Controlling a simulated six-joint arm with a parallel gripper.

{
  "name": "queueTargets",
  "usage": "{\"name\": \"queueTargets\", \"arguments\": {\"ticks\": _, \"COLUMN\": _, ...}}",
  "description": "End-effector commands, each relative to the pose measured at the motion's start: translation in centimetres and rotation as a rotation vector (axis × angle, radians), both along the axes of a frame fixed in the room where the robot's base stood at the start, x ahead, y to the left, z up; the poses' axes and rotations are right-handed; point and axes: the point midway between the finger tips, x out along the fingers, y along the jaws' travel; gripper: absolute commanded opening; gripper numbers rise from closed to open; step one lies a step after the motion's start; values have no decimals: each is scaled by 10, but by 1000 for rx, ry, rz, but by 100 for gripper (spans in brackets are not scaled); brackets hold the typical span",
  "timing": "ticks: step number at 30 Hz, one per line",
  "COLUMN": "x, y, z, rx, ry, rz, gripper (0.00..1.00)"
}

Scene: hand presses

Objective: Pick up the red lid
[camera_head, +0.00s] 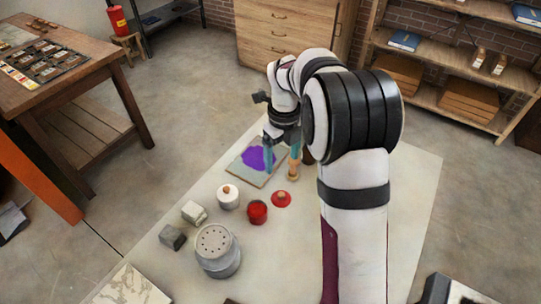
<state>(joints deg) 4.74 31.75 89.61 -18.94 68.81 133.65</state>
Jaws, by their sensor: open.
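The red lid (281,198) is a flat red disc with a small orange-brown knob. It lies on the pale work surface, just right of a round red pot (257,211). My gripper (281,162) is open, with its teal fingers pointing down beyond the lid, over the right side of a board with a purple patch (258,158). The fingers are apart from the lid. A small wooden-coloured upright piece (293,171) shows by the right finger; I cannot tell whether they touch.
A white pot with a brown knob (228,197), a pale block (194,213), a grey block (173,237) and a large grey canister with a perforated top (216,250) stand left of the lid. My arm covers the surface to the right. Bare surface lies in front of the lid.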

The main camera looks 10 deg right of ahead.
Motion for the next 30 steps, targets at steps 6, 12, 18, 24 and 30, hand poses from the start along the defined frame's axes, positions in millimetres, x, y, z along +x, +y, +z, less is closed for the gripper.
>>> {"name": "queueTargets", "arguments": {"ticks": 6, "x": -2, "y": 0, "z": -61, "rx": 0, "ry": 7, "rz": -7, "gripper": 83}}
{"name": "queueTargets", "arguments": {"ticks": 12, "x": -1, "y": 0, "z": -97, "rx": 1, "ry": 4, "rz": -6, "gripper": 83}}
{"name": "queueTargets", "arguments": {"ticks": 18, "x": -3, "y": -3, "z": -134, "rx": 1, "ry": 5, "rz": -6, "gripper": 83}}
{"name": "queueTargets", "arguments": {"ticks": 24, "x": -2, "y": -2, "z": -152, "rx": 2, "ry": 1, "rz": -4, "gripper": 83}}
{"name": "queueTargets", "arguments": {"ticks": 30, "x": -2, "y": -2, "z": -152, "rx": 2, "ry": 0, "rz": -3, "gripper": 74}}
